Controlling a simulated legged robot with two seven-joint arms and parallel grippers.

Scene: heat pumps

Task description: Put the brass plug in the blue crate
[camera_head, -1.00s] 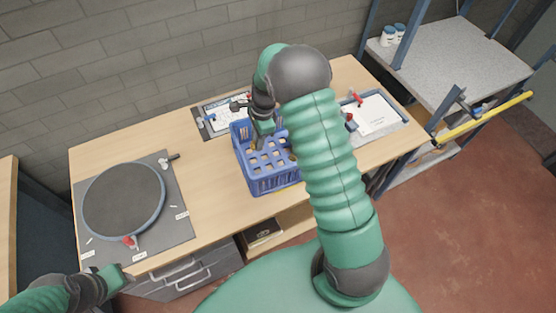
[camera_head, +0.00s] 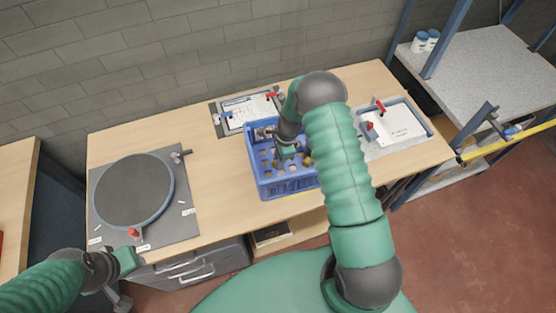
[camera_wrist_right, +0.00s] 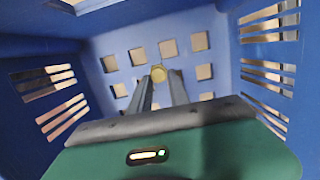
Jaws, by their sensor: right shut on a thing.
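The blue crate (camera_head: 290,186) stands on the wooden bench in the head view. Its slotted walls (camera_wrist_right: 225,60) surround the right wrist view. My right gripper (camera_head: 306,160) reaches down inside the crate. In the right wrist view its two fingers (camera_wrist_right: 159,80) are shut on the brass plug (camera_wrist_right: 158,73), a small round yellow piece between the fingertips, in front of the crate's perforated floor. Whether the plug touches the floor I cannot tell. My left gripper (camera_head: 128,262) is at the lower left, apart from the crate; its fingers are not clear.
A dark round turntable (camera_head: 134,190) on a grey mat lies at the bench's left. A framed sheet with clamps (camera_head: 248,112) lies behind the crate, and a white board in a tray (camera_head: 392,130) lies to the right. White jars (camera_head: 426,41) stand on the side shelf.

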